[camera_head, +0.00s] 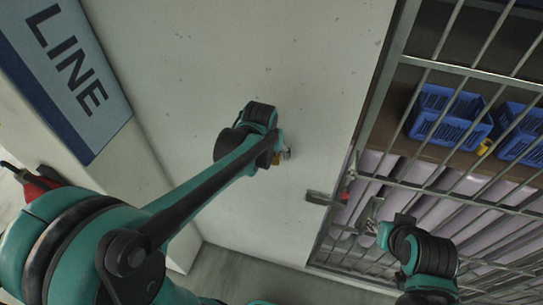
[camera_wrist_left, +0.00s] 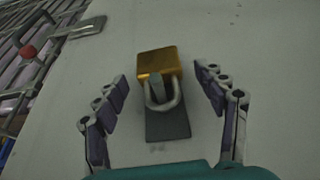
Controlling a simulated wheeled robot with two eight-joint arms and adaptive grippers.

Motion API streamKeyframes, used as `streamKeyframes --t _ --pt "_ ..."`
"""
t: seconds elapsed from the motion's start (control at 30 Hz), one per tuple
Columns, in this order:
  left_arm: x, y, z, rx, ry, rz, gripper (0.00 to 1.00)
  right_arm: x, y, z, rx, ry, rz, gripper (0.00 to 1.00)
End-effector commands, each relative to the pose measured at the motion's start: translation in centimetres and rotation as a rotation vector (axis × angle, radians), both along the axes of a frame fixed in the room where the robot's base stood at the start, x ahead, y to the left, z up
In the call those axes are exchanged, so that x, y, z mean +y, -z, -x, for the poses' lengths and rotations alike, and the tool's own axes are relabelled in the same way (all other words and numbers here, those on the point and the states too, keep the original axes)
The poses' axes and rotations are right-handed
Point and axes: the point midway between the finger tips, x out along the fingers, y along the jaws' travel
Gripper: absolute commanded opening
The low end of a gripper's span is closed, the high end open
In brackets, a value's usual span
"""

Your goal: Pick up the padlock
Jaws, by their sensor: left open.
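The brass padlock (camera_wrist_left: 158,64) has a grey shackle that loops around a post on a dark grey bracket (camera_wrist_left: 168,126) on the pale wall. In the left wrist view it lies between the two fingers of my left gripper (camera_wrist_left: 168,80), which are open and apart from it on both sides. In the head view only a small orange-brown bit of the padlock (camera_head: 277,159) shows beside my left gripper (camera_head: 284,153), and the rest is hidden. My right gripper (camera_head: 373,228) is in front of the barred gate, its fingers too small to read.
The barred gate (camera_head: 470,72) stands at the right, with a latch plate (camera_head: 321,198) and a red knob (camera_head: 344,197) at its edge. Blue crates (camera_head: 450,118) sit behind the bars. A LINE sign (camera_head: 70,72) is at the upper left. The wall around the padlock is bare.

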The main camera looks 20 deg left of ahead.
Motion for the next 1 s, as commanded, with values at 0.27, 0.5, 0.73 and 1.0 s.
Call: streamKeyframes --t 0.27,0.5,0.73,1.0 --pt "0.0 2.1 -0.9 0.000 0.000 0.000 0.71 0.0 0.0 0.0 0.000 0.000 0.000 0.36" --pt "0.0 2.0 -0.8 0.000 0.000 0.000 0.47 0.0 0.0 0.0 0.000 0.000 0.000 0.36" --pt "0.0 2.0 -0.8 -0.001 0.000 0.000 0.09 0.0 0.0 0.0 0.000 0.000 0.000 0.36" --pt "0.0 1.8 -0.8 -0.001 0.000 0.000 0.09 0.0 0.0 0.0 0.000 0.000 0.000 0.36"
